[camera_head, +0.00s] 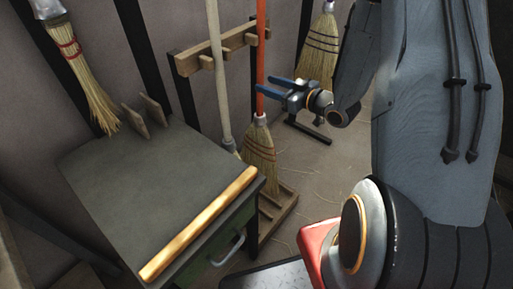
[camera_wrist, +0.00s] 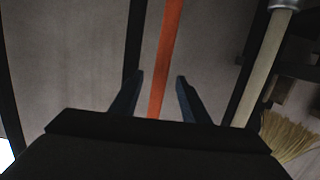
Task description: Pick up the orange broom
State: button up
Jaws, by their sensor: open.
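The orange broom stands upright in a wooden rack, with its orange handle (camera_head: 261,50) above and its straw head (camera_head: 259,150) low down. My gripper (camera_head: 264,86) is at the handle, above the straw head, with its blue fingers pointing left. In the wrist view my gripper (camera_wrist: 158,85) is open, and the orange handle (camera_wrist: 168,60) runs between the two fingers, nearer the left one. I cannot tell whether a finger touches the handle. The handle's lower part in the wrist view is hidden behind the gripper body.
A pale-handled broom (camera_head: 218,75) stands just left of the orange one. The wooden rack (camera_head: 215,50) has pegs beside the handles. Another broom (camera_head: 319,50) hangs behind my gripper. A dark workbench (camera_head: 140,185) with a wooden front edge stands at left. Straw-strewn floor (camera_head: 315,185) is open at right.

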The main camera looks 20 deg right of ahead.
jog(key=shift+w+a+f+t+y+b, duration=0.2)
jog(key=shift+t+y+b, duration=0.25)
jog(key=shift+y, duration=0.35)
jog(key=x, duration=0.7)
jog(key=shift+w, duration=0.2)
jog(key=shift+r, duration=0.1)
grip_shut()
dwell(0.6)
